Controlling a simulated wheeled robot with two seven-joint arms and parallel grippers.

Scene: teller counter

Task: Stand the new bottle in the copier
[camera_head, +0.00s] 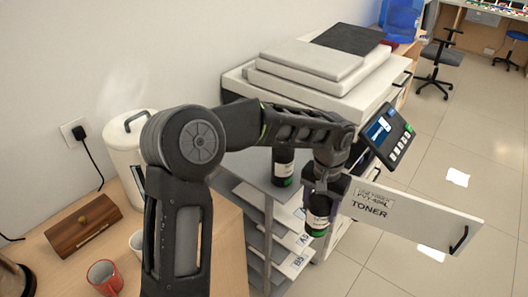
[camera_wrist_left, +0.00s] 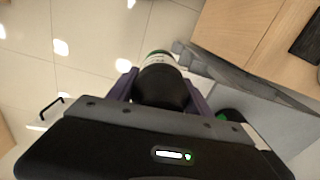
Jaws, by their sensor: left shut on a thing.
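My left gripper (camera_head: 322,188) is shut on a dark bottle (camera_head: 318,218) with a pale label and a green band. It holds the bottle roughly upright by its upper part, near the inner side of the open TONER door (camera_head: 420,217) of the copier (camera_head: 318,96). The left wrist view shows the held bottle (camera_wrist_left: 160,82) between the two fingers (camera_wrist_left: 162,88). A second, similar dark bottle (camera_head: 283,168) stands on the grey paper rack (camera_head: 250,178), left of the gripper. My forearm hides part of the copier's front and its opening. My right gripper is out of view.
The copier's tilted control panel (camera_head: 387,135) is close behind and right of my left gripper. A wooden counter (camera_head: 225,235) at left carries a white canister (camera_head: 125,150), a red mug (camera_head: 104,277) and a wooden box (camera_head: 84,230). The tiled floor at right is open.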

